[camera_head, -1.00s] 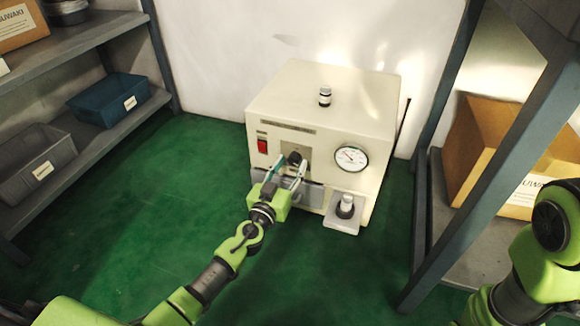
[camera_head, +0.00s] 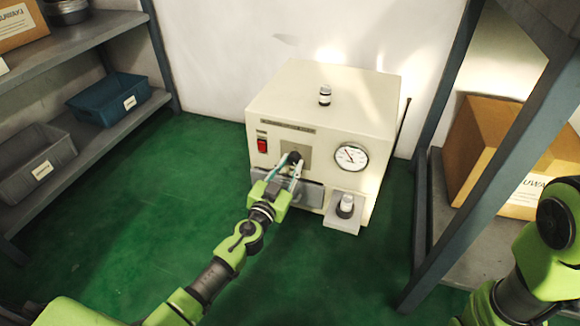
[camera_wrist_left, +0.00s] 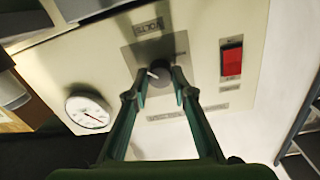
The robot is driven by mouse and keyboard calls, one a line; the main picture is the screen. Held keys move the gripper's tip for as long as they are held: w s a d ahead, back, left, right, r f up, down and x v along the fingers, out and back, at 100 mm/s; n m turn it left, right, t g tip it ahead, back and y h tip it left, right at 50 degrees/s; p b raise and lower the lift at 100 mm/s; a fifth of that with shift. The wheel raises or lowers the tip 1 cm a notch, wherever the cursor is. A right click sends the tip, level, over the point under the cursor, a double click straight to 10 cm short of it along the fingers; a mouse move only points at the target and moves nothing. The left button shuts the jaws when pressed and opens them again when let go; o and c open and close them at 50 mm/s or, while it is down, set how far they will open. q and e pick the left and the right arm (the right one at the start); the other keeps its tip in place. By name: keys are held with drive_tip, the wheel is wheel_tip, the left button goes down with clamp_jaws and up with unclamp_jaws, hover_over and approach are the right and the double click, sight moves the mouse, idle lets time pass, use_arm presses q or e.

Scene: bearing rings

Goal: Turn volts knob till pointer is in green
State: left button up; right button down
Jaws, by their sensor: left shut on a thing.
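The black volts knob (camera_wrist_left: 158,76) sits on a grey plate on the front of a cream machine (camera_head: 318,105). It also shows in the head view (camera_head: 294,157), partly hidden by the fingers. My left gripper (camera_head: 293,163) is shut on the knob, one finger on each side; in the wrist view its fingertips (camera_wrist_left: 159,82) press against it. The round white gauge (camera_head: 350,157) is right of the knob, with a dark pointer. It also shows in the left wrist view (camera_wrist_left: 88,113). I cannot make out a green zone. My right gripper is not in view.
A red switch (camera_head: 262,146) is left of the knob. Shelves with bins (camera_head: 110,100) stand left; a rack with a cardboard box (camera_head: 500,150) stands right. The green floor is clear.

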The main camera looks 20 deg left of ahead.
use_arm(q)
drive_tip(key=shift+m, duration=0.9)
drive_tip(key=m, duration=0.2)
drive_tip(key=shift+m, duration=0.3)
drive_tip(key=m, duration=0.4)
drive_tip(key=o, duration=1.1)
